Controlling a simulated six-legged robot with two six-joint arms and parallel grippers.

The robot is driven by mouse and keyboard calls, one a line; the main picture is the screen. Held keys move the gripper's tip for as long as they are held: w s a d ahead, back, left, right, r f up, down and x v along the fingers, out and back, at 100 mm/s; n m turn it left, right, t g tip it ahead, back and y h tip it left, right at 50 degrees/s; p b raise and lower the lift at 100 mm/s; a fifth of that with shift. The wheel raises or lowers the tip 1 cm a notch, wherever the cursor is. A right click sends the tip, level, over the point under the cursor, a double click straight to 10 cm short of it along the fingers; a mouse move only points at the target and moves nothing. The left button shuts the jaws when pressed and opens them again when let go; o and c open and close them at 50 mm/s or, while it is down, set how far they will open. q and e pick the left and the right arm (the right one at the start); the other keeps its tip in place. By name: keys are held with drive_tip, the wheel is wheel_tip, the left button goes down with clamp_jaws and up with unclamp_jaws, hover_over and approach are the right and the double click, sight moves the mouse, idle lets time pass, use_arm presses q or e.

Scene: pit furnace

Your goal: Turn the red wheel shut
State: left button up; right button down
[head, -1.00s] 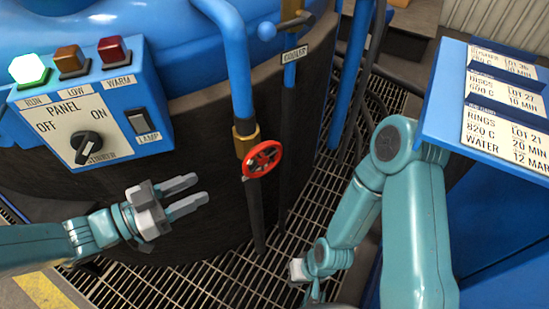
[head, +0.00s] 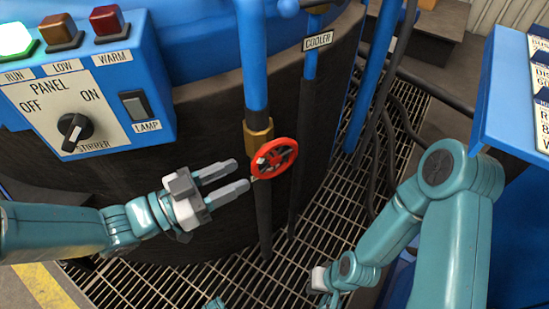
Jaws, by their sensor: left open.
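The red wheel (head: 289,151) is a small handwheel beside a brass valve body (head: 258,138) on the blue pipe (head: 255,70) in front of the dark furnace wall. My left gripper (head: 238,178) is open, its two fingers pointing right with their tips close to the wheel's left edge. I cannot tell whether the lower fingertip touches the rim. Nothing is between the fingers. My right gripper (head: 318,280) is low in the picture over the grating, partly hidden, and its jaws cannot be made out.
A blue control panel (head: 85,95) with lamps, a stirrer knob and a lamp switch stands at upper left. A pipe labelled COOLER (head: 318,42) runs right of the wheel. A blue stand (head: 505,110) with cards is at right. Floor grating (head: 330,220) lies below.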

sight(274, 158)
use_arm(q)
drive_tip(key=b+x, duration=0.1)
drive_tip(key=x, duration=0.8)
drive_tip(key=shift+w+d, duration=0.1)
drive_tip(key=shift+d, duration=0.1)
clamp_jaws()
drive_tip(key=shift+r, duration=0.15)
drive_tip(key=g+y+p, duration=0.1)
drive_tip(key=p, duration=0.3)
drive_tip(key=y+p, duration=0.2)
drive_tip(key=p, duration=0.3)
drive_tip(key=shift+d+r+g, duration=0.1)
drive_tip(key=shift+r+g, duration=0.15)
drive_tip(key=shift+g, duration=0.15)
drive_tip(key=shift+f+y+p, duration=0.15)
drive_tip(key=shift+y+p, duration=0.15)
drive_tip(key=shift+y, duration=0.1)
drive_tip(key=shift+f, duration=0.2)
